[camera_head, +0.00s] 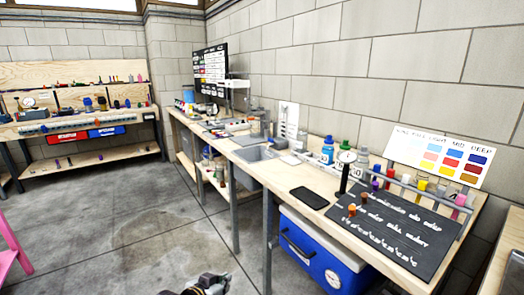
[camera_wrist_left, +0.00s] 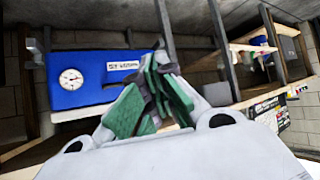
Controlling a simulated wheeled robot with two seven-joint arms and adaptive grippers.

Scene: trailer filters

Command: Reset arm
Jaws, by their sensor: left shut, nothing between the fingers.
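My left gripper (camera_head: 208,285) shows only in part at the bottom edge of the head view, low over the floor in front of the workbench. In the left wrist view, its green-padded fingers (camera_wrist_left: 152,95) are together with nothing between them. My right gripper is in neither view.
A long workbench (camera_head: 250,170) runs along the wall, holding a black mat (camera_head: 395,232), bottles and a dark tablet (camera_head: 308,198). A blue cooler (camera_head: 318,252) stands beneath it. A second bench (camera_head: 85,125) stands at the back left. The grey floor (camera_head: 120,225) between is clear.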

